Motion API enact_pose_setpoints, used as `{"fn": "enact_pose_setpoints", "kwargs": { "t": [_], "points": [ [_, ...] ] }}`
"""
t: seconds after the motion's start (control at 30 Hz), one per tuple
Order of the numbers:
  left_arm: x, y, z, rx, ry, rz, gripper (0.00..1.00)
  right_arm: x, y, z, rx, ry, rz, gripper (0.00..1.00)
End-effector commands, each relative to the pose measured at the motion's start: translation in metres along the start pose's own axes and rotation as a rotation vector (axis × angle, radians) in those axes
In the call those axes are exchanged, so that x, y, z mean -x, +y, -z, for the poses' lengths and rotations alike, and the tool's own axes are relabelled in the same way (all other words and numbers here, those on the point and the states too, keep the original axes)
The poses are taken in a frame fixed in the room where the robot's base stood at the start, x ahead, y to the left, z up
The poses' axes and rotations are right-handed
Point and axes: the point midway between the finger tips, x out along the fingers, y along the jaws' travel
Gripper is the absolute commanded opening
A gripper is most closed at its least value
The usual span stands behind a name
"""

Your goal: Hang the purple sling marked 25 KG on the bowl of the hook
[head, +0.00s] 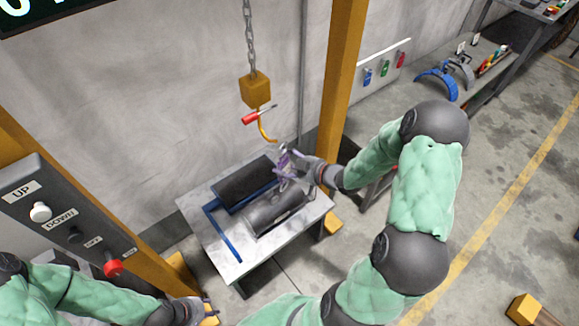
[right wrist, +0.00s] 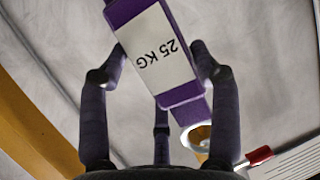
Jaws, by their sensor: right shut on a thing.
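The purple sling (right wrist: 185,95) shows a white 25 KG tag (right wrist: 152,58) in the right wrist view. My right gripper (head: 287,165) is shut on it, with fingers on both sides of the tagged part. In the head view the sling is small and partly hidden by the fingers. The orange hook (head: 266,132) hangs from a yellow block on a chain, just above and left of my right gripper. A curved orange part, apparently the hook (right wrist: 202,138), shows beyond the sling; whether they touch I cannot tell. My left gripper (head: 208,309) is low at the bottom, its jaws unclear.
A metal table (head: 225,262) with two dark barrels (head: 275,211) and a blue bar stands below the hook. A red-handled piece (head: 251,118) sticks out at the hook. Yellow posts (head: 343,60) flank the area. A control panel (head: 60,215) is at left, a shelf at upper right.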

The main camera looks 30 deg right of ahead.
Motion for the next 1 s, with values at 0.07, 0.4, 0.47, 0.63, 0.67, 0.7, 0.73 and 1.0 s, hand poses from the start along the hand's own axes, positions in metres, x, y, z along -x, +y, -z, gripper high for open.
{"fn": "enact_pose_setpoints", "kwargs": {
  "t": [0.07, 0.4, 0.47, 0.63, 0.67, 0.7, 0.73, 1.0],
  "points": [
    [-0.002, -0.001, 0.0, 0.0, 0.0, 0.0, 0.4, -0.005, 0.001, 0.002, 0.002, 0.003, 0.001, 0.24],
    [-0.006, -0.002, 0.0, 0.0, 0.0, 0.0, 0.4, -0.02, 0.006, 0.007, 0.002, 0.002, 0.0, 0.24],
    [-0.007, -0.002, 0.0, 0.0, 0.0, 0.0, 0.4, -0.023, 0.007, 0.007, 0.002, 0.002, 0.0, 0.24],
    [-0.009, -0.003, 0.0, 0.0, 0.0, 0.0, 0.4, -0.031, 0.009, 0.01, 0.001, 0.002, 0.001, 0.24],
    [-0.009, -0.003, 0.0, 0.0, 0.0, 0.0, 0.4, -0.033, 0.009, 0.01, 0.001, 0.002, 0.001, 0.24],
    [-0.01, -0.004, 0.0, 0.0, 0.0, 0.0, 0.4, -0.035, 0.01, 0.011, 0.001, 0.002, 0.0, 0.24],
    [-0.01, -0.004, 0.0, 0.0, 0.0, 0.0, 0.4, -0.036, 0.011, 0.011, 0.001, 0.002, 0.0, 0.24],
    [-0.013, -0.005, 0.001, 0.0, 0.0, 0.0, 0.4, -0.049, 0.014, 0.016, 0.002, 0.003, 0.0, 0.24]
  ]
}}
